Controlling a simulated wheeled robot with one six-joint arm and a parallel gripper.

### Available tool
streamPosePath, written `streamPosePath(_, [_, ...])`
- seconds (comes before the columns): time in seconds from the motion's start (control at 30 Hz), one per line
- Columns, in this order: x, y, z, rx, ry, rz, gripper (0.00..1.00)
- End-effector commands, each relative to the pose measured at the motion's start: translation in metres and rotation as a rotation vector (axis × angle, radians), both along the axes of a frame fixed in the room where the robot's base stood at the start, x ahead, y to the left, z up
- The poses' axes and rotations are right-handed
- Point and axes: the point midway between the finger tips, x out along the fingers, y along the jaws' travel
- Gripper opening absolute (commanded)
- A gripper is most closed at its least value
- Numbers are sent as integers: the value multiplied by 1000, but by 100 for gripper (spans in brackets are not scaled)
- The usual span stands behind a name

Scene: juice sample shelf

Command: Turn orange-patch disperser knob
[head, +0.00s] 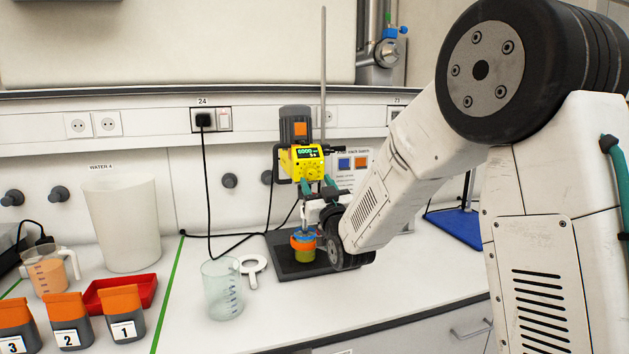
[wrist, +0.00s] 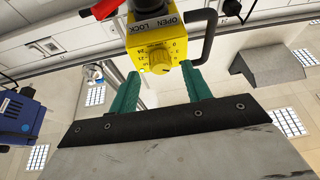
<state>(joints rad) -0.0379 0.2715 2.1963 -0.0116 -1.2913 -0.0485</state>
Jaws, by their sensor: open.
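The orange-patch disperser (head: 297,128) stands on a dark base plate, with an orange square on its grey motor and a yellow control head (head: 303,166) with a lit green display. In the wrist view, the round yellow knob (wrist: 160,62) sits on a face with a printed number scale, below an "OPEN LOCK" label (wrist: 158,24). My gripper (wrist: 160,71) is open, its two teal fingers pointing at the yellow head, one on each side of the knob. Gaps show between knob and fingers; contact is not visible. In the head view, my gripper (head: 318,188) is just below the yellow head.
Below the head is a vessel with an orange and blue top (head: 303,243). A red tray (head: 122,293), numbered orange-topped containers (head: 125,311) and a white bucket (head: 122,222) are left. A blue-based stand (head: 456,224) is right.

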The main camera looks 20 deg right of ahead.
Motion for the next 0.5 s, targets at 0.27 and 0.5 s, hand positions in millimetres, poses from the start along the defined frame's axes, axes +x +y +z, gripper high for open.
streamPosePath(0.27, [22, 2, 9, 0, 2, 1, 48])
streamPosePath(0.5, [22, 2, 9, 0, 2, 1, 48])
